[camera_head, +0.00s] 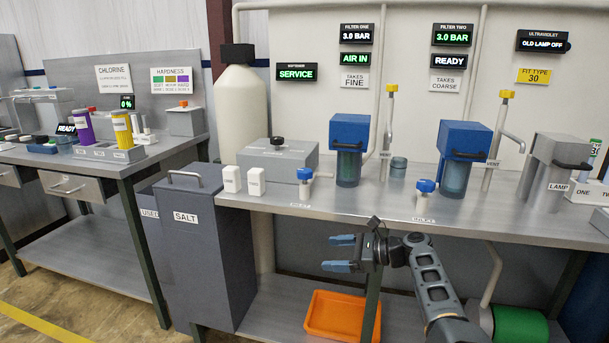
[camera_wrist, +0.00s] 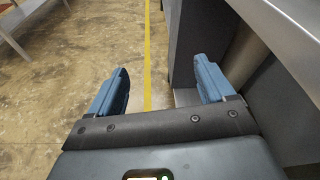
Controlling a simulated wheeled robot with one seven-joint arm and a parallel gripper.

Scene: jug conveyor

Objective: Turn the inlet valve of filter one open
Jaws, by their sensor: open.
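Filter one (camera_head: 348,150) is a blue-topped housing on the steel bench, under a sign reading 3.0 BAR, AIR IN and TAKES FINE. In front of it to the left stands a small white valve with a blue knob (camera_head: 304,176), with a small label at its foot too small to read. A like blue-knobbed valve (camera_head: 424,188), labelled INLET, stands before filter two (camera_head: 464,158). My gripper (camera_head: 340,253) is open and empty, below and in front of the bench edge, pointing left. In the wrist view its blue fingers (camera_wrist: 160,90) are apart, with only floor between them.
The bench top (camera_head: 385,202) overhangs near my gripper. The grey salt bin (camera_head: 205,240) stands to the left. An orange tray (camera_head: 340,315) lies on the lower shelf. Yellow-topped vent pipes (camera_head: 388,130) rise beside the filters. White blocks (camera_head: 232,179) stand at the bench's left.

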